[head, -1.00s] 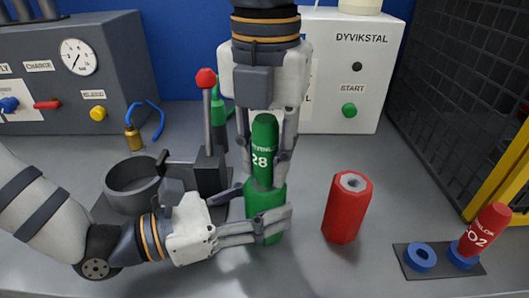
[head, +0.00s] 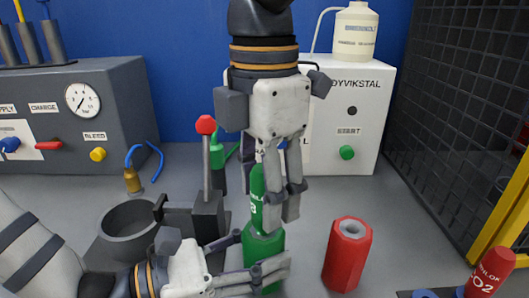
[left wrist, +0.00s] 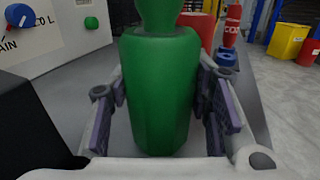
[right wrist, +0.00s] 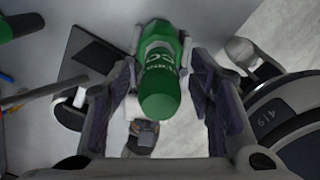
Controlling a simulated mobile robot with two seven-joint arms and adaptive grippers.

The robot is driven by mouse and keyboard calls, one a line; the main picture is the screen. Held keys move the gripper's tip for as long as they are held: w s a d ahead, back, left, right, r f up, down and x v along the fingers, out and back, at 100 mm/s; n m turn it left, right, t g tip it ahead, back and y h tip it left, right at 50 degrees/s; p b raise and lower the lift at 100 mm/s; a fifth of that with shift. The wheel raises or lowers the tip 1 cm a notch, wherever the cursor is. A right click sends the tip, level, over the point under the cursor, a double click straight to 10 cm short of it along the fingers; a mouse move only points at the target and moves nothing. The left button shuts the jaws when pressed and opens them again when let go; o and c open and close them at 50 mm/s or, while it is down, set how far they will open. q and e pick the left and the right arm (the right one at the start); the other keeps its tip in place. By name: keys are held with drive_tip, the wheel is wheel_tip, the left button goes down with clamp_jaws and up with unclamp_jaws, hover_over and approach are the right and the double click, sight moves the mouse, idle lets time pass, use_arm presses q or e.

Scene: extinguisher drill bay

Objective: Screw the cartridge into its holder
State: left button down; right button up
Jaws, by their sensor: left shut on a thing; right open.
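The green cartridge (head: 256,192) stands upright in the mouth of its green holder (head: 263,247); I cannot tell how deep its thread sits. My left gripper (head: 274,270) comes in low from the left and is shut on the holder, whose body (left wrist: 158,90) fills the space between the fingers in the left wrist view. My right gripper (head: 283,212) points down from above, open, with its fingers beside the cartridge and hiding part of it. In the right wrist view the cartridge (right wrist: 160,80) lies between the spread fingers, with gaps at both sides.
A red holder (head: 348,255) stands on the bench to the right. A red cartridge (head: 490,272) and a blue ring (head: 424,294) are at the lower right. A lever with a red knob (head: 206,125) and a round dark cup (head: 128,225) stand close on the left. Cabinets line the back.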

wheel_tip(320, 180, up, 10)
drive_tip(key=shift+f, duration=0.2)
use_arm(q)
drive_tip(key=c, duration=0.7)
unclamp_jaws()
drive_tip(key=shift+c, duration=0.2)
drive_tip(key=v, duration=1.1)
drive_tip(key=shift+a, duration=0.15)
drive_tip(key=shift+s+a, duration=0.15)
drive_tip(key=shift+a, duration=0.2)
